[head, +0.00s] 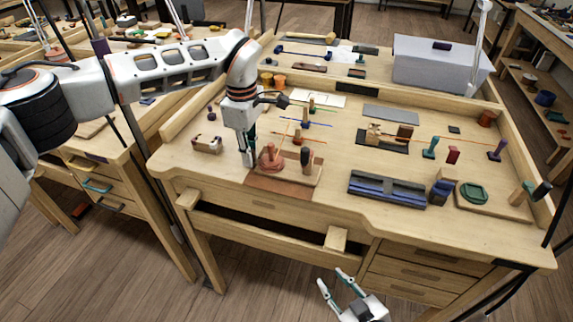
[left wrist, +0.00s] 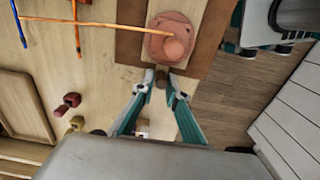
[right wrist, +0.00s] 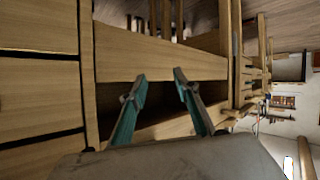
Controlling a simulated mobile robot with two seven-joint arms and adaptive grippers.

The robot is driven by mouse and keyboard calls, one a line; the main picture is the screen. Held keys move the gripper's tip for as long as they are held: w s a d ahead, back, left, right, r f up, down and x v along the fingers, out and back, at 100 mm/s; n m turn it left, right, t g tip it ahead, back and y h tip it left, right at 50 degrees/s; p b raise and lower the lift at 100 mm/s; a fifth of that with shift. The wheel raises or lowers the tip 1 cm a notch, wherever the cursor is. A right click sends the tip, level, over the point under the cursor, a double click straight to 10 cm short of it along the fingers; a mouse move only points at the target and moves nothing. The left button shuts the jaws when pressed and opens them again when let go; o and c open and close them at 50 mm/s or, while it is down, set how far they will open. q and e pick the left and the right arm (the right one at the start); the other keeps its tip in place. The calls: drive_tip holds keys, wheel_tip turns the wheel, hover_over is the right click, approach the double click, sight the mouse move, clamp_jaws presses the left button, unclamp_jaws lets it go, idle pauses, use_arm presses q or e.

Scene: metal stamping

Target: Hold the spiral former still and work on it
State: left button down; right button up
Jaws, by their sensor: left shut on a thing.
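The reddish former (head: 271,158), with a rounded knob on a flat base, sits on a light wooden board at the bench's front left. In the left wrist view the former (left wrist: 165,40) is just ahead of my left fingers. My left gripper (head: 249,160) points down at its left side. In the left wrist view the left gripper (left wrist: 161,80) is shut on a small brown knob (left wrist: 161,76) beside the base; whether they join is unclear. My right gripper (head: 335,281) is open and empty in front of the bench, below its top; the right wrist view shows its fingers (right wrist: 158,88) apart.
A brown mat (head: 262,185) lies under the board. An upright dark-handled tool (head: 305,158) stands at the board's right, and a thin orange rod (left wrist: 95,23) passes over the former. A blue-grey tray (head: 388,189) lies to the right. Drawers (right wrist: 38,100) are near my right gripper.

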drive_tip(key=w+a+r+n+y, duration=0.3)
drive_tip(key=a+r+n+y, duration=0.15)
drive_tip(key=a+r, duration=0.3)
drive_tip(key=w+a+r+n+y, duration=0.35)
drive_tip(key=a+r+n, duration=0.3)
drive_tip(key=r, duration=0.25)
drive_tip(key=w+a+r+n+y, duration=0.2)
drive_tip(key=a+r+n+y, duration=0.25)
drive_tip(key=a+r, duration=0.35)
drive_tip(key=s+a+r+n+g+y, duration=0.35)
drive_tip(key=r+n+g, duration=0.35)
drive_tip(key=n, duration=0.5)
drive_tip(key=s+a+r+n+g+y, duration=0.2)
drive_tip(key=s+a+r+n+g, duration=0.15)
drive_tip(key=r+n+g, duration=0.55)
wheel_tip(320, 180, up, 3)
drive_tip(key=n+t+h, duration=0.4)
drive_tip(key=n+h, duration=1.9)
drive_tip(key=n, duration=0.2)
hover_over(305, 149)
drive_tip(key=shift+f, duration=4.4)
